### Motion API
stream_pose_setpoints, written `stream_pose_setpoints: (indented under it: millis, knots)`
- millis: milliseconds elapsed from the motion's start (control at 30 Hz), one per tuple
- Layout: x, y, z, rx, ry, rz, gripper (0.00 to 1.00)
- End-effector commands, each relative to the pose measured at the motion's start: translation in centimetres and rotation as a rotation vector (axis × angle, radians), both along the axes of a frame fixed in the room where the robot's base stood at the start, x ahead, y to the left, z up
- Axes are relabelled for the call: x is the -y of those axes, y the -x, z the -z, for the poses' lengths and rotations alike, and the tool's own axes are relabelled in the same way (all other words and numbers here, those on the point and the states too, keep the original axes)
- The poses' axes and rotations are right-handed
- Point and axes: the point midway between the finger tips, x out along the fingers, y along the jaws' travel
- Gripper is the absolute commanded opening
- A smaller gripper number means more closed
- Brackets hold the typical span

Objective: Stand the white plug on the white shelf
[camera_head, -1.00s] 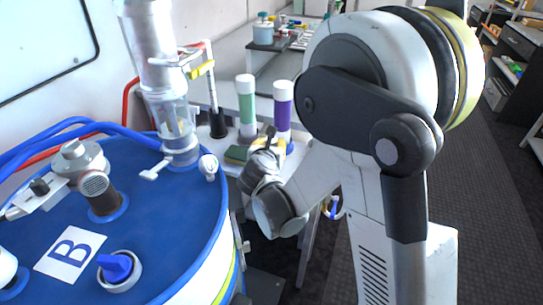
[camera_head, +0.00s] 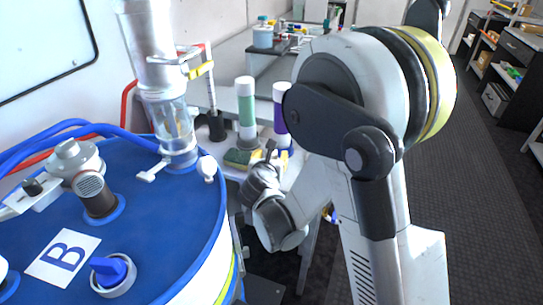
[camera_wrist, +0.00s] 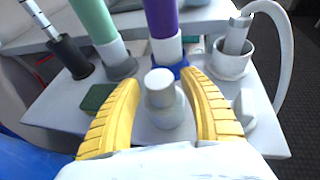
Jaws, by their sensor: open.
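The white plug (camera_wrist: 163,100) is a small stepped cylinder with a wider base. In the wrist view it stands upright on the white shelf (camera_wrist: 50,105), between the two yellow fingers of my gripper (camera_wrist: 163,82). The fingers are open, one on each side of it; I cannot tell whether they touch it. In the head view my gripper (camera_head: 272,152) is at the shelf's front edge, and the plug is hidden or too small to make out.
Behind the plug stand a green tube (camera_wrist: 93,20) and a purple tube (camera_wrist: 162,20) in holders. A black holder (camera_wrist: 70,57) and a green sponge (camera_wrist: 97,97) are left. A white cup with a hose (camera_wrist: 232,60) is right. The blue drum (camera_head: 150,225) stands left of my arm.

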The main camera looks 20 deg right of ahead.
Motion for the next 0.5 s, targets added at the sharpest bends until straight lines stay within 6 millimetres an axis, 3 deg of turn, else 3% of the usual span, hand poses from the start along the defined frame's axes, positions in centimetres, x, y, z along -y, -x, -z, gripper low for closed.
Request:
stream_pose_setpoints:
  millis: [167, 500]
  knots:
    - [-0.8, 1.7, -1.2, -0.001, 0.001, -0.002, 0.51]
    - [-3.4, 8.1, -4.1, 0.0, 0.001, -0.004, 0.51]
